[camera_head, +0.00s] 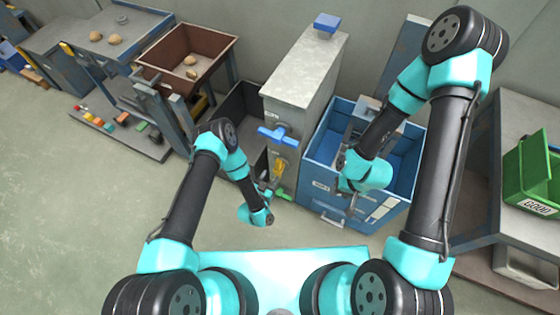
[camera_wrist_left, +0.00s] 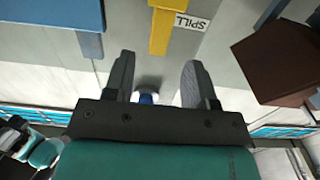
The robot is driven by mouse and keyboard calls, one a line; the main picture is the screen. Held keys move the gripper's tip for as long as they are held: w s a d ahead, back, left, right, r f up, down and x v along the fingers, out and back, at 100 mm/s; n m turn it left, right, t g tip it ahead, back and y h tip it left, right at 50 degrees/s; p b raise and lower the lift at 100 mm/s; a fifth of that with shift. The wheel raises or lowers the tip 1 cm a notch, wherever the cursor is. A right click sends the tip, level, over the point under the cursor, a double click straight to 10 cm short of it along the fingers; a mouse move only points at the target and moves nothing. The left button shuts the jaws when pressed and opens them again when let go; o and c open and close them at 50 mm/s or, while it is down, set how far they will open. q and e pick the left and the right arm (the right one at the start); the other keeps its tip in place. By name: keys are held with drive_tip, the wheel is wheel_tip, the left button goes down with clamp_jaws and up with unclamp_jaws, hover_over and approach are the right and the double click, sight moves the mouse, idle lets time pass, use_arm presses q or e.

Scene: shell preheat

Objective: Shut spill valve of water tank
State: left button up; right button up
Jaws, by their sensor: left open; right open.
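The grey water tank (camera_head: 300,80) stands upright in the middle of the head view. On its front are a blue handle (camera_head: 275,135), a yellow lever (camera_head: 279,167) and a green handle (camera_head: 285,194). In the head view my left gripper (camera_head: 270,190) is low before the tank, partly hidden. My right gripper (camera_head: 337,200) is open in front of the blue bin.
The blue bin (camera_head: 316,165) stands right of the tank, behind my right arm. A dark open container (camera_head: 240,100) lies left of the tank. A brown tray (camera_head: 210,42) is further left. A green bin (camera_head: 530,170) sits on the right bench.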

sight(277, 166)
use_arm(q)
drive_tip(key=x, duration=0.9)
drive_tip(key=shift+w+d, duration=0.25)
drive_tip(key=shift+c, duration=0.3)
clamp_jaws()
